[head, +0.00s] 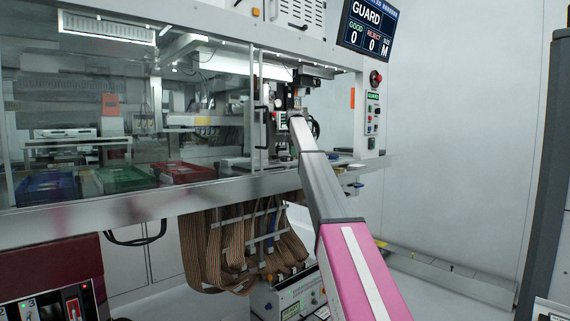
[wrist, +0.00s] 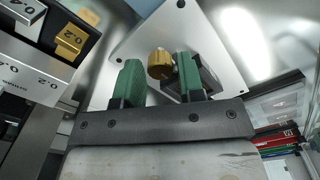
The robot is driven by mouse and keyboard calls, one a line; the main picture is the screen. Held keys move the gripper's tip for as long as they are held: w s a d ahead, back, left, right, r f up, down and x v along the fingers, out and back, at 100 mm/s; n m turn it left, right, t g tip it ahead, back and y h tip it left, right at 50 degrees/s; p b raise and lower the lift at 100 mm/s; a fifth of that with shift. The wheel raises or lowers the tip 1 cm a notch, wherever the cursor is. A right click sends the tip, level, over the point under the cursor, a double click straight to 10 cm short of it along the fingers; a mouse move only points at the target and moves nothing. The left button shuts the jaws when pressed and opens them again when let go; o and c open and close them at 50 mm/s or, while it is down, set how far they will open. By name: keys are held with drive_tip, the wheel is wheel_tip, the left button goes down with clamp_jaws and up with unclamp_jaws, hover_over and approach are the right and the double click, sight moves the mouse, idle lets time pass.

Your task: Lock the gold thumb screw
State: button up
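The gold thumb screw (wrist: 160,64) has a ribbed head and stands out from a pale metal plate (wrist: 215,40) in the wrist view. My gripper (wrist: 156,76) has green fingertips and is open. The screw's head shows between the two fingertips, closer to the right one. I cannot tell whether the right fingertip touches it. A dark rectangular part shows behind the right finger. In the head view my arm reaches into the open bay at the machine's right end, and the screw cannot be made out there.
Metal blocks marked 0.2, one gold (wrist: 71,40) and one silver (wrist: 35,72), stand left of the gripper. The glass-fronted machine holds blue, green (head: 125,178) and red trays. A sign (head: 367,27) reads GUARD. A red button (head: 376,77) is on the right post.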

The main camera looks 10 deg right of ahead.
drive_tip(key=shift+r, duration=2.4)
